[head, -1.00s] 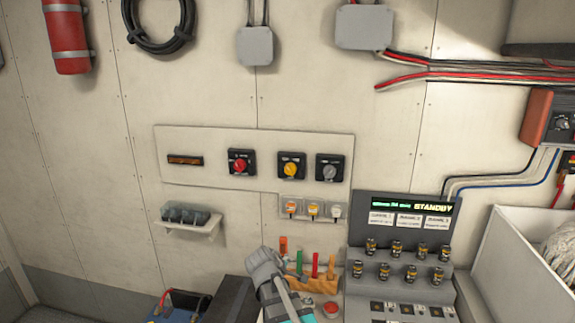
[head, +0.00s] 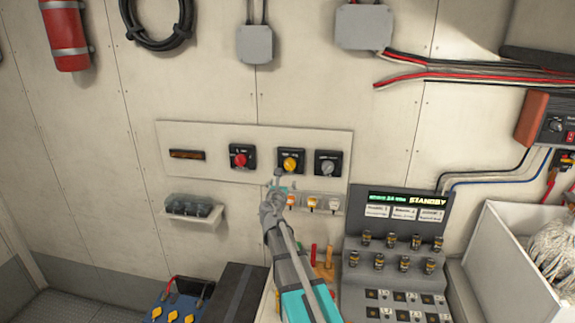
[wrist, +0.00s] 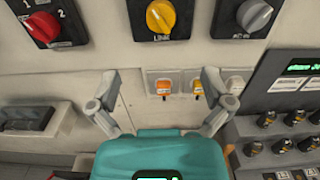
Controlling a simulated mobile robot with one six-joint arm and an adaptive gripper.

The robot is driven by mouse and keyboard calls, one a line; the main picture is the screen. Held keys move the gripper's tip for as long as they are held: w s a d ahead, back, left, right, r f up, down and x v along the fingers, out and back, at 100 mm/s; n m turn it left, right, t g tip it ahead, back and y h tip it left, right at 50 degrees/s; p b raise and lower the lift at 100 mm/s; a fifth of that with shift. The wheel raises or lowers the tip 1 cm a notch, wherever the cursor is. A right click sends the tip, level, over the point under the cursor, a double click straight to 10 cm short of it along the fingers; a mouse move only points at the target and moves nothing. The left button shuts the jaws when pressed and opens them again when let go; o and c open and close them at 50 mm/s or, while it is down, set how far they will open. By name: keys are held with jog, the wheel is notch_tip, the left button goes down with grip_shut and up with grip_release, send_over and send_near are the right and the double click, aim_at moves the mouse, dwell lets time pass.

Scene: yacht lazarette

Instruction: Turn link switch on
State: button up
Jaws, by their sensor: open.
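The link switch (head: 290,165) is a yellow rotary knob on a black square plate on the wall panel. In the wrist view the yellow knob (wrist: 161,16) shows at the top centre, above a "LINK" label, with its top edge cut off. My gripper (head: 278,186) is just below the link switch in the head view. In the wrist view my gripper (wrist: 161,82) has its two fingers spread wide, with nothing between them. The fingertips appear apart from the knob.
A red knob (head: 240,160) is left of the link switch and a grey knob (head: 328,168) right of it. Small covered switches (head: 312,203) sit just below the panel. A console (head: 395,250) reading "STANDBY" stands at lower right. A small shelf (head: 195,212) is at left.

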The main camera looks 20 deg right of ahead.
aim_at(289, 167)
dwell(0.3)
jog(key=x, duration=1.3)
jog(key=shift+w+d, duration=0.25)
jog(key=shift+w, duration=0.05)
